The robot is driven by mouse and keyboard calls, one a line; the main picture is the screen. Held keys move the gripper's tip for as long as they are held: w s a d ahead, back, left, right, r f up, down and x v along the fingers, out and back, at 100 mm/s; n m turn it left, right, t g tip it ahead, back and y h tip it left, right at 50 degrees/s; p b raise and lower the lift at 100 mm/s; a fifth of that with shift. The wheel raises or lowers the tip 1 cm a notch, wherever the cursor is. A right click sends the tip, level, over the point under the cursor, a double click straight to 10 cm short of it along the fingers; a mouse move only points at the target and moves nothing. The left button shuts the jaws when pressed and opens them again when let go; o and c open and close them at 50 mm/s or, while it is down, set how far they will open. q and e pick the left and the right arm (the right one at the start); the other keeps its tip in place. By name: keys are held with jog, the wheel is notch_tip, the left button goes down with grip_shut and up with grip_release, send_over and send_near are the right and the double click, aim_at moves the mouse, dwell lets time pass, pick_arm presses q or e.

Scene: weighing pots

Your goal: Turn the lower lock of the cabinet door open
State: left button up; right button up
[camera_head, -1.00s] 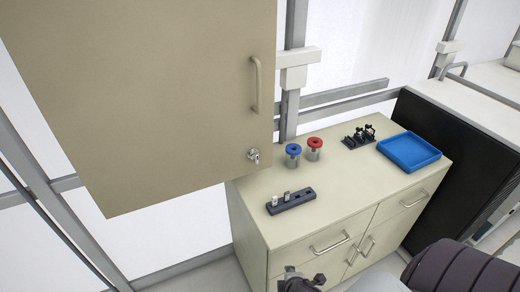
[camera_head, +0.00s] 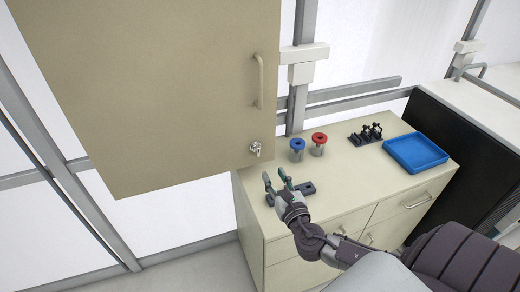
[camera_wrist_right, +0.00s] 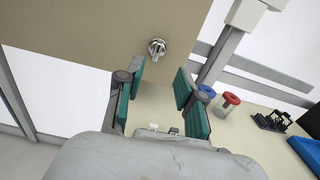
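The cabinet door (camera_head: 160,90) is beige and looks shut, with a vertical bar handle (camera_head: 258,82) near its right edge. The lower lock (camera_head: 255,148) is a small silver lock with a key-like tab at the door's lower right corner. It also shows in the right wrist view (camera_wrist_right: 157,47), above and ahead of the fingers. My right gripper (camera_head: 277,178) is open and empty, below the lock and over the lower cabinet's left front part. Its green finger pads (camera_wrist_right: 160,95) stand apart in the right wrist view. My left gripper is not in view.
On the lower cabinet top stand a blue-topped pot (camera_head: 297,150), a red-topped pot (camera_head: 318,145), a black rack (camera_head: 366,135) and a blue tray (camera_head: 415,153).

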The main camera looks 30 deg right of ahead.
aim_at(259, 150)
jog(key=p+x, duration=0.1)
jog(key=x, duration=1)
jog(key=shift+w+p, duration=0.25)
jog(key=shift+p, duration=0.1)
jog(key=shift+w+d, duration=0.2)
jog(key=shift+w, duration=0.4)
jog(key=shift+s, duration=0.1)
grip_shut()
